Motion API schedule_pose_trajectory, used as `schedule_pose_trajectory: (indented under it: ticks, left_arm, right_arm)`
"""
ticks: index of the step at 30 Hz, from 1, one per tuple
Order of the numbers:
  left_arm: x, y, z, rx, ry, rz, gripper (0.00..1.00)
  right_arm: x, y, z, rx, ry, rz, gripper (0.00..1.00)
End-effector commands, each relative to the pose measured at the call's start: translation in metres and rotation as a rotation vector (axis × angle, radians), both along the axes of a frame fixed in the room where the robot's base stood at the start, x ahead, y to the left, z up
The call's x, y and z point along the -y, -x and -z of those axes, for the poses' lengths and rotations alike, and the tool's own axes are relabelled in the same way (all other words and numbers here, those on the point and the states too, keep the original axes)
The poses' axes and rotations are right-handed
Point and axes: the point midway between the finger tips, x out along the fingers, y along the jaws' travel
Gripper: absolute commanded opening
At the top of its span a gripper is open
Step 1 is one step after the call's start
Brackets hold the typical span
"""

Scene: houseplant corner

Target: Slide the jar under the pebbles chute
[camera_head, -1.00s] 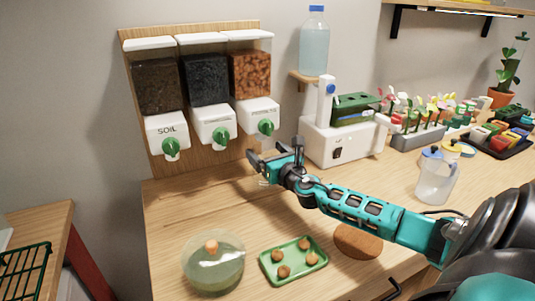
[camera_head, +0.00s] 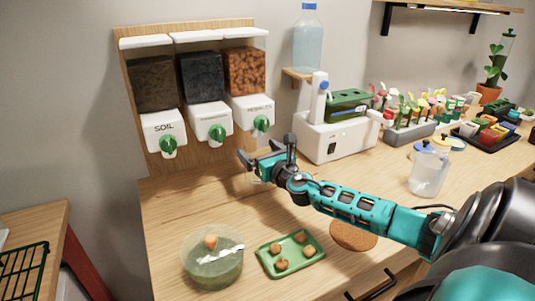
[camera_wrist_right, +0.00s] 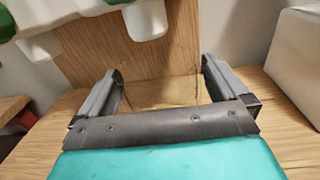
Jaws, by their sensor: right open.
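The pebbles chute is the white spout unit (camera_head: 249,110) with a green knob, right-most of three wall dispensers, under a bin of orange-brown pebbles (camera_head: 244,72). My right gripper (camera_head: 264,152) is open just below and in front of it, above the wooden counter. My left gripper is not in view.
A white machine (camera_head: 336,138) stands right of the gripper. A glass bowl (camera_head: 212,262) and a green tray (camera_head: 290,254) with several brown balls sit at the front. A lidded clear jar (camera_head: 428,172) stands farther right. The counter left of the gripper is clear.

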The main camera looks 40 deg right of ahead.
Motion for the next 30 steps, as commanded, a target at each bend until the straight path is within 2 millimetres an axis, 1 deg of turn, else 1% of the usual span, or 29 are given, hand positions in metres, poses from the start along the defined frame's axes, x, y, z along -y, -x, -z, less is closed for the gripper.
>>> schedule_pose_trajectory:
  ticks: [5,21,27,30]
  left_arm:
    - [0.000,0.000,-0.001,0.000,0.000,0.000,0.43]
    - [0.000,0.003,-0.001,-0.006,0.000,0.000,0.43]
    - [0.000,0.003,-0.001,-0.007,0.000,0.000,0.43]
    - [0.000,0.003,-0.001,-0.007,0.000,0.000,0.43]
  right_arm:
    - [-0.004,0.017,0.001,-0.004,0.002,-0.002,1.00]
    - [-0.021,0.090,0.001,-0.003,-0.001,-0.001,1.00]
    - [-0.026,0.112,0.001,-0.002,-0.001,-0.001,1.00]
    - [-0.027,0.118,0.001,-0.002,-0.001,-0.001,1.00]
